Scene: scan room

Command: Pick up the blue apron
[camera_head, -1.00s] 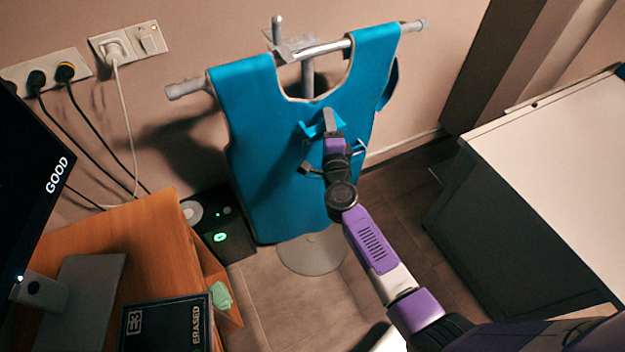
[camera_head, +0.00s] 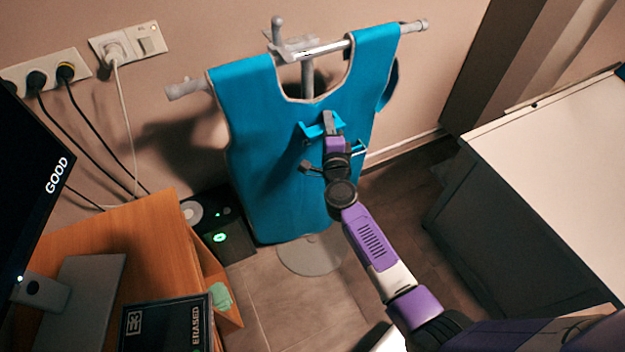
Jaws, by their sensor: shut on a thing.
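The blue apron (camera_head: 262,135) hangs over the grey bar of a stand (camera_head: 187,88), its neck opening at the top and its lower edge above the round base. My gripper (camera_head: 322,128) is at the upper middle front of the apron, below the neck opening. It is shut on the apron, though the arm and wrist partly hide the fingertips and the exact hold on the cloth. The apron still lies over the bar on both shoulders.
A white-topped cabinet (camera_head: 560,170) stands at the right. A wooden desk (camera_head: 150,240) with a monitor (camera_head: 30,160) and a black box (camera_head: 165,325) is at the left. A black device with a green light (camera_head: 219,238) sits on the floor. Wall sockets (camera_head: 125,42) have cables hanging. Floor in the middle is clear.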

